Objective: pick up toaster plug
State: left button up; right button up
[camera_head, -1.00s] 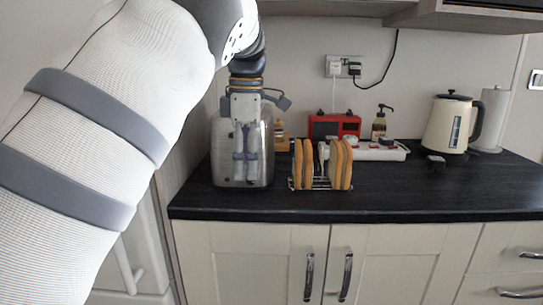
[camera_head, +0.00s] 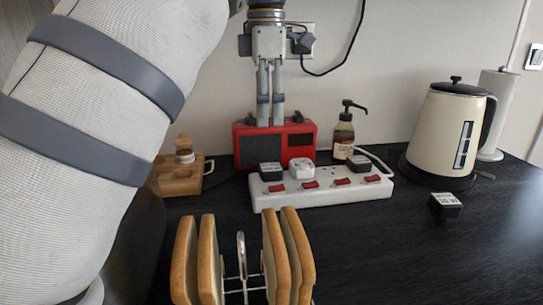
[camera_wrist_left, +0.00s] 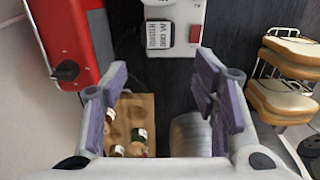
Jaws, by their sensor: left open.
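A white power strip (camera_head: 325,192) lies on the dark counter with red switches. Two black plugs (camera_head: 271,171) (camera_head: 359,163) and a white plug (camera_head: 301,168) sit in it. Another black plug (camera_head: 445,206) lies loose on the counter to the right. I cannot tell which belongs to the toaster. My left gripper (camera_head: 270,122) points down in front of the red radio, open and empty. In the left wrist view the open fingers (camera_wrist_left: 162,88) are apart, with the strip and a labelled black plug (camera_wrist_left: 159,35) beyond them. My right gripper is not in view.
The red radio (camera_head: 245,147) stands behind the strip. A toast rack with bread slices (camera_head: 290,255) stands in front. A wooden holder (camera_head: 178,176), a pump bottle (camera_head: 343,136) and a cream kettle (camera_head: 448,130) are nearby. Counter at right is mostly clear.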

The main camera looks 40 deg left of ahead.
aim_at(268, 167)
pick_arm(q)
notch_tip(268, 167, down, 12)
jog(key=shift+w+r+p, duration=0.1)
jog(key=shift+r+p, duration=0.05)
jog(key=shift+p, duration=0.35)
jog(key=c, duration=0.9)
